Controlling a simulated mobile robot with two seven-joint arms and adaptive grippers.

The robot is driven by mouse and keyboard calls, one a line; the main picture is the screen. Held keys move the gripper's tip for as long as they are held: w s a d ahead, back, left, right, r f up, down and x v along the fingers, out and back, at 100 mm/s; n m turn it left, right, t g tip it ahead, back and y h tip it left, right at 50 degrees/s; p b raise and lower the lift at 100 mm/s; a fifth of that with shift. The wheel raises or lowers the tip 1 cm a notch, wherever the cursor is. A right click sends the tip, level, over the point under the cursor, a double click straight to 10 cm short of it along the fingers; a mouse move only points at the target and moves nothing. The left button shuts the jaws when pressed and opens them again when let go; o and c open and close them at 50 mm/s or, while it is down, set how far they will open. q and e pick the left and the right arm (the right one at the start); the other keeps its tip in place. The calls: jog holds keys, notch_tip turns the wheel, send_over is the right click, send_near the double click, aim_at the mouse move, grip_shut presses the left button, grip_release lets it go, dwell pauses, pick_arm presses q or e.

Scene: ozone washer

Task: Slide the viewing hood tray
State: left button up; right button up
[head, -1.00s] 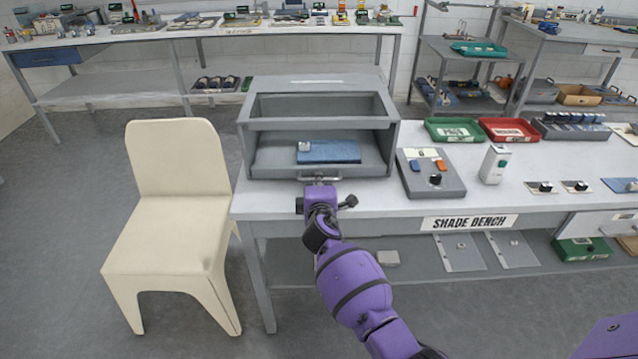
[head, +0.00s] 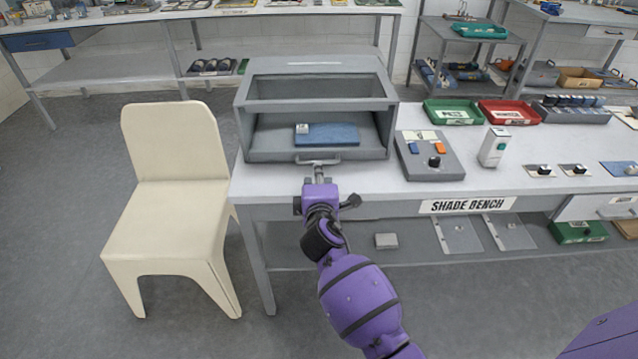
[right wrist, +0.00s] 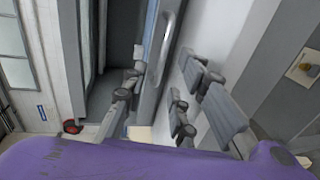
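The grey viewing hood (head: 316,68) stands on the left end of the bench, with an open window on top and an open front. Inside, a blue slab (head: 333,134) with a small pale tag lies on the hood's floor. A metal bar handle (head: 318,162) sits at the hood's lower front edge; it also shows in the right wrist view (right wrist: 168,45). The tray appears flush with the front. My right gripper (head: 319,173) is just in front of the handle. In the right wrist view its fingers (right wrist: 167,72) are spread, with the handle beyond them. My left gripper is not in view.
A control box (head: 429,156) and a white device (head: 493,147) stand right of the hood on the bench (head: 380,183). Green (head: 453,113) and red (head: 509,113) trays sit behind them. A cream chair (head: 175,170) stands close to the bench's left end.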

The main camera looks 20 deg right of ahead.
jog(key=v, duration=0.4)
dwell(0.4)
jog(key=s+a+f+m+g+y+p, duration=0.1)
jog(key=s+a+f+m+y, duration=0.1)
jog(key=s+f+m, duration=0.3)
jog(key=s+a+f+m+g+y+p, duration=0.1)
jog(key=s+a+f+m+y+p, duration=0.15)
jog(key=s, duration=0.45)
pick_arm(q)
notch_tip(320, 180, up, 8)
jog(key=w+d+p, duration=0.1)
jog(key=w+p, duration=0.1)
jog(key=p, duration=0.2)
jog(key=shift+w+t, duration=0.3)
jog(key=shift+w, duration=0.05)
pick_arm(e)
jog(key=s+d+f+m+g, duration=0.1)
jog(key=s+f+m, duration=0.1)
jog(key=s, duration=0.9)
jog(key=s+d+f+m+g, duration=0.2)
jog(key=s+f, duration=0.1)
jog(key=s, duration=0.8)
jog(key=s+d+f+m+g, duration=0.1)
jog(key=s+f+m, duration=0.2)
jog(key=s, duration=0.8)
jog(key=shift+s+d+f, duration=0.2)
jog(key=shift+s+d, duration=0.2)
